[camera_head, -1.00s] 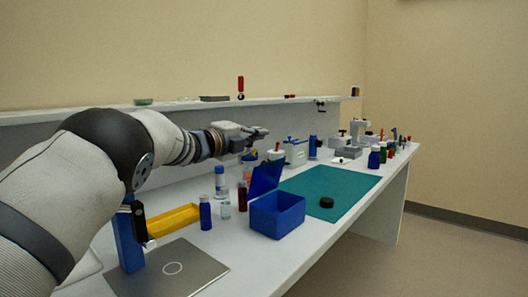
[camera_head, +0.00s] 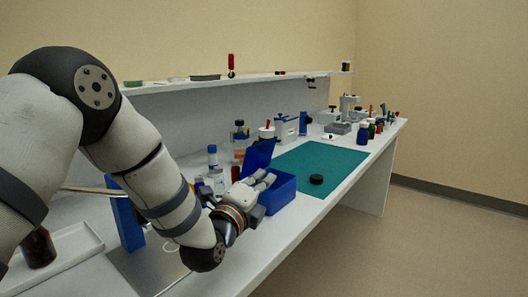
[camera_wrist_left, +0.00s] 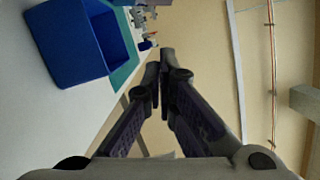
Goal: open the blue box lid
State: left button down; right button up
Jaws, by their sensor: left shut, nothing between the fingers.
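The blue box (camera_head: 284,190) stands on the bench at the front edge of the green mat. Its blue lid (camera_head: 258,155) stands raised and tilted back along the box's left side, so the top is open. My left gripper (camera_head: 266,180) is shut and empty in front of the box, covering part of its near left side. In the left wrist view the box (camera_wrist_left: 68,42) is at the upper left, with its open hollow showing; the shut fingertips (camera_wrist_left: 166,58) are to its right, apart from it. My right gripper is not in view.
The green mat (camera_head: 318,165) holds a black round cap (camera_head: 316,179). Several bottles, one blue-capped (camera_head: 212,156), stand left of the lid. A white tray (camera_head: 72,247) is at the near left. Small equipment lines the bench's far end.

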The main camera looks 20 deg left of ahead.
aim_at(267, 157)
pick_arm(q)
jog(key=w, duration=0.3)
jog(key=w+a+r+b, duration=0.1)
jog(key=w, duration=0.3)
jog(key=w+a, duration=0.1)
jog(key=w, duration=0.2)
jog(key=shift+w+a+r+b, duration=0.1)
jog(key=shift+w+r+b, duration=0.2)
jog(key=shift+b, duration=0.1)
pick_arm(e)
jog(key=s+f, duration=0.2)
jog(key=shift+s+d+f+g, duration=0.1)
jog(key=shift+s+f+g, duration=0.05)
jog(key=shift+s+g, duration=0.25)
